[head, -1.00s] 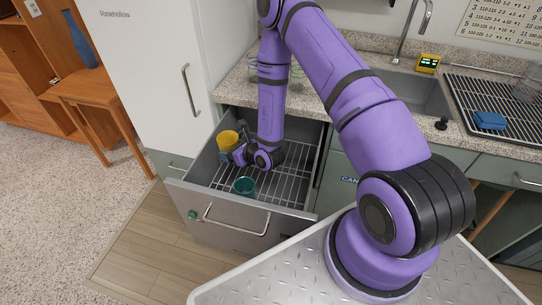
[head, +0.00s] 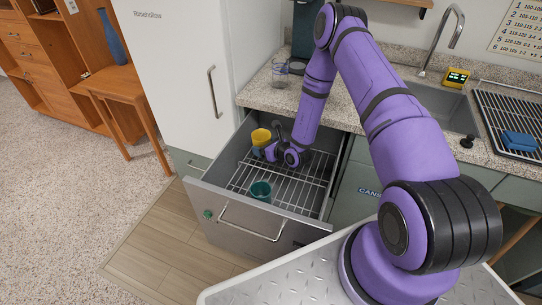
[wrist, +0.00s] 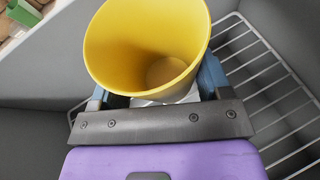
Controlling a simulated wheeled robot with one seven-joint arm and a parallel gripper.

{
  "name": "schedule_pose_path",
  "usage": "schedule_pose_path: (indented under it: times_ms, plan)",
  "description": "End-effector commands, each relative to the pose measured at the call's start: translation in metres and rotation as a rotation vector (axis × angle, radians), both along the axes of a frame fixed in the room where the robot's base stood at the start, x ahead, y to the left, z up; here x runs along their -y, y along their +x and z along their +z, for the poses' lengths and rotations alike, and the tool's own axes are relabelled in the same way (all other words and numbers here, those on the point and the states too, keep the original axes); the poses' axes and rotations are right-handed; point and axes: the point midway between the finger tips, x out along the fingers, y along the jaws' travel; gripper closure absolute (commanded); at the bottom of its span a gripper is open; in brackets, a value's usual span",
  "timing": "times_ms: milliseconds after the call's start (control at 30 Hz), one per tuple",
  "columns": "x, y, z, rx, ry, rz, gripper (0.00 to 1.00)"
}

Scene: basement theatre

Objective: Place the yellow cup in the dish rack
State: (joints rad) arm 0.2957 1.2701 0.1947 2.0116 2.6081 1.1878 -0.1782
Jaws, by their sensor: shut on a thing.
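The yellow cup (head: 261,137) is upright at the far left inside the open metal drawer. My gripper (head: 270,152) is shut on it from the right side. In the wrist view the yellow cup (wrist: 150,45) is large and empty, its mouth facing up, with the blue-grey fingers on both sides of its lower part. Whether its base touches the wires is hidden. A wire rack (head: 285,185) lines the drawer. A black wire dish rack (head: 490,112) lies on the counter at the right.
A teal cup (head: 260,191) stands near the front of the drawer. A blue sponge (head: 519,141) lies on the counter rack. A clear glass (head: 280,72) stands on the counter behind the drawer. The sink (head: 435,105) is between them.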

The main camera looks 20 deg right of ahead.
Motion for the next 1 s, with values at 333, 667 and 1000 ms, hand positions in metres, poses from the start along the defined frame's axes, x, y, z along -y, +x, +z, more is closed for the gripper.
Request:
schedule_pose_path:
  times_ms: [333, 667, 1000]
  plan:
    - [0.049, 0.048, -0.004, -0.001, -0.001, 0.000, 0.53]
    - [0.047, 0.047, -0.063, -0.001, 0.000, 0.001, 0.53]
    - [0.047, 0.046, -0.090, -0.002, 0.000, 0.001, 0.53]
